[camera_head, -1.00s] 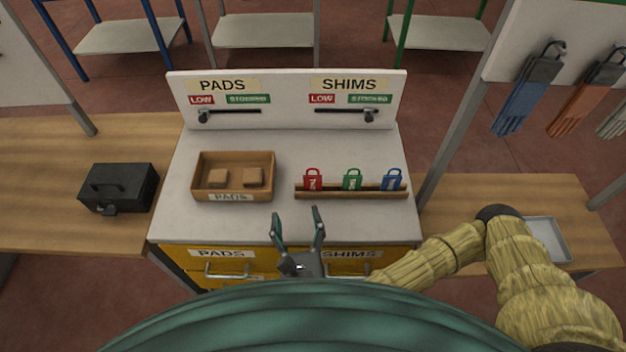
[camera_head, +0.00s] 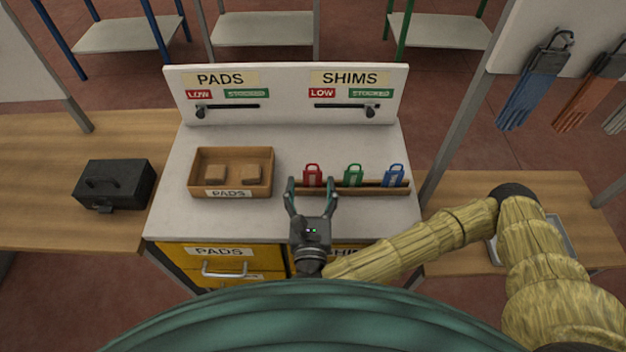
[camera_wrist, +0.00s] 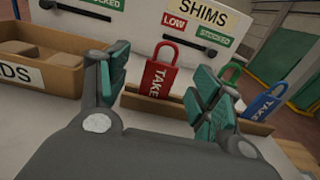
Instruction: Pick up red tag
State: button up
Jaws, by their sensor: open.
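The red tag (camera_head: 312,175) is padlock-shaped and stands upright at the left end of a wooden rack (camera_head: 378,190) on the white cabinet top. In the wrist view the red tag (camera_wrist: 156,68) shows its loop and the word TAKE. My gripper (camera_head: 313,186) is open, in front of the red tag. In the wrist view, the two green-padded fingers of my gripper (camera_wrist: 164,92) are spread, with the red tag seen beyond and between them. No contact shows. A green tag (camera_head: 353,175) and a blue tag (camera_head: 393,175) stand to its right in the rack.
A wooden PADS box (camera_head: 232,172) with two brown pads sits left of the rack. A back panel (camera_head: 290,95) labelled PADS and SHIMS rises behind. A black case (camera_head: 115,184) lies on the left bench. The cabinet top behind the rack is clear.

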aim_at(313, 173)
jog(key=shift+w+d+r, duration=0.1)
jog(key=shift+w, duration=0.35)
jog(key=shift+w+d+p, duration=0.15)
jog(key=shift+w+p, duration=0.5)
jog(key=shift+w, duration=1.55)
jog(key=shift+c, duration=0.4)
jog(key=c, duration=0.8)
